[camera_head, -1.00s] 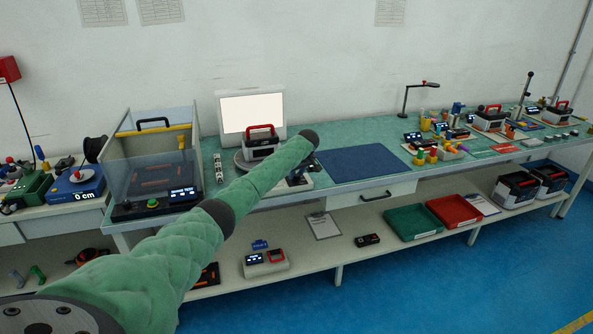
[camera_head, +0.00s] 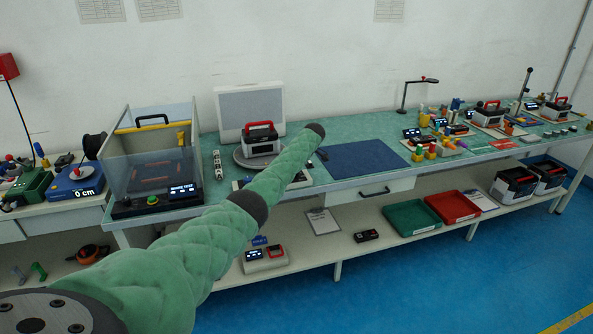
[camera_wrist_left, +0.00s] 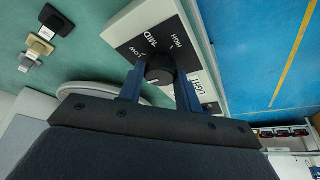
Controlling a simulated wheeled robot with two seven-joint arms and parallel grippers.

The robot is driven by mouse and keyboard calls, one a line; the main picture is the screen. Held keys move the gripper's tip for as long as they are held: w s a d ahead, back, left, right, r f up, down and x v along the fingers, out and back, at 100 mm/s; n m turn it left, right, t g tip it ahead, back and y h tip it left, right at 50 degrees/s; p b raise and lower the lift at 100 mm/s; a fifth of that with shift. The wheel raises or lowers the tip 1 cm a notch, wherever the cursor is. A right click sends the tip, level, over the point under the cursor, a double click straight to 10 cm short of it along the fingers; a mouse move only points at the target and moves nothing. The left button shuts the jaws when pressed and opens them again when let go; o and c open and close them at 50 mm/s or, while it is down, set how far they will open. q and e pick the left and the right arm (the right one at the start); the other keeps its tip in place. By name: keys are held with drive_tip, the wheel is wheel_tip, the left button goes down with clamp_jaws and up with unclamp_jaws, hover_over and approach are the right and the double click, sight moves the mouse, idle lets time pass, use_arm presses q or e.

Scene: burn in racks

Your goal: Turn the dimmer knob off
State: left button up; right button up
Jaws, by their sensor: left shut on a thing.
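The dimmer knob (camera_wrist_left: 158,70) is a round black knob on a pale control box (camera_wrist_left: 165,22) marked LOW, MID, HIGH and LIGHT in the left wrist view. My left gripper (camera_wrist_left: 160,82) is shut on the knob, one blue-grey finger on each side. Which mark the knob points to is hard to tell. In the head view my green left arm hides the gripper and the knob, and only part of the box (camera_head: 240,184) shows. The light panel (camera_head: 250,106) behind it is grey and unlit. My right gripper is out of view.
A battery pack with a red handle (camera_head: 260,138) sits on a round plate behind my arm. A clear-walled test box (camera_head: 155,165) stands to the left. A blue mat (camera_head: 363,160) lies bare to the right. Red (camera_head: 453,207) and green trays (camera_head: 412,217) are on the lower shelf.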

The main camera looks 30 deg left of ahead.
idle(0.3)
use_arm(q)
drive_tip(key=o, duration=1)
drive_tip(key=shift+d+r, duration=0.1)
drive_tip(key=shift+r, duration=0.15)
drive_tip(key=b+v, duration=0.2)
drive_tip(key=v, duration=0.5)
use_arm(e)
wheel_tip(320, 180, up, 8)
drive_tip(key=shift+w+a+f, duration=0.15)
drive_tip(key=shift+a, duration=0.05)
use_arm(q)
drive_tip(key=shift+r, duration=0.15)
